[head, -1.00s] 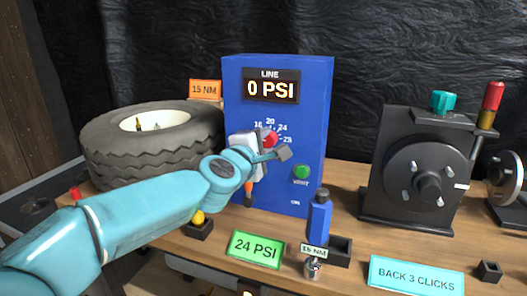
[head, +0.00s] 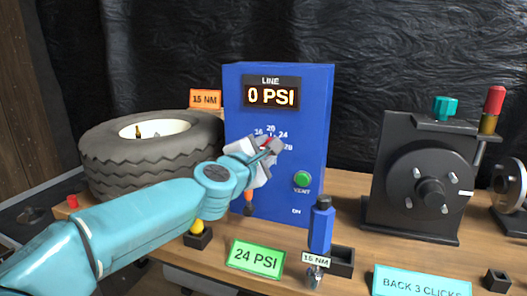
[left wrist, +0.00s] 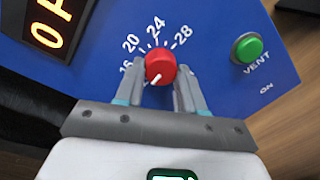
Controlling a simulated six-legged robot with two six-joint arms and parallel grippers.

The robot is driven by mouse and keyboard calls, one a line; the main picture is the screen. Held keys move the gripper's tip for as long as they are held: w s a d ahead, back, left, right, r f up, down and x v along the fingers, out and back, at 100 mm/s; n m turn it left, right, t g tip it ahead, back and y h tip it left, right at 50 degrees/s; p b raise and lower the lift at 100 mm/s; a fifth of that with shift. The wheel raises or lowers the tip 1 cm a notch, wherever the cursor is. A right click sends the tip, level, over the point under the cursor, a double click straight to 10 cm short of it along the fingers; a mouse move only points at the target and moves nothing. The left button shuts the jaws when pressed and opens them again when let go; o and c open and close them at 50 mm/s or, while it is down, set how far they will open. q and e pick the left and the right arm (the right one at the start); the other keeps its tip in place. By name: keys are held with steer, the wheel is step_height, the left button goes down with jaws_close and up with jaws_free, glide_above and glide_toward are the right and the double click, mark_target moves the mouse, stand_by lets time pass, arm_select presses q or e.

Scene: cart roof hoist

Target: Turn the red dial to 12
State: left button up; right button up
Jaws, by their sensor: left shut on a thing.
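The red dial (left wrist: 160,67) is on the front of the blue panel box (head: 236,110), with the numbers 16, 20, 24 and 28 around it. Its white mark points to the lower left in the left wrist view, away from those numbers; I cannot see a 12. My left gripper (left wrist: 159,74) is shut on the dial, one finger on each side. In the head view the gripper and wrist cover most of the dial (head: 266,142). The panel's display (head: 271,95) reads 0 PSI. My right gripper is not in view.
A green VENT button (head: 302,179) is right of the dial. A tire (head: 150,160) lies left of the box. A blue-handled tool (head: 320,228) and a green 24 PSI card (head: 255,259) stand in front. A black wheel device (head: 420,175) is at right.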

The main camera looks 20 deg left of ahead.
arm_select(q)
steer(key=o, duration=1)
steer(key=shift+o, duration=0.2)
steer(key=s+a+p, duration=0.1)
steer(key=s, duration=1.5)
steer(key=shift+s+a+r, duration=0.15)
steer(key=shift+a+r, duration=0.05)
steer(key=shift+r, duration=0.25)
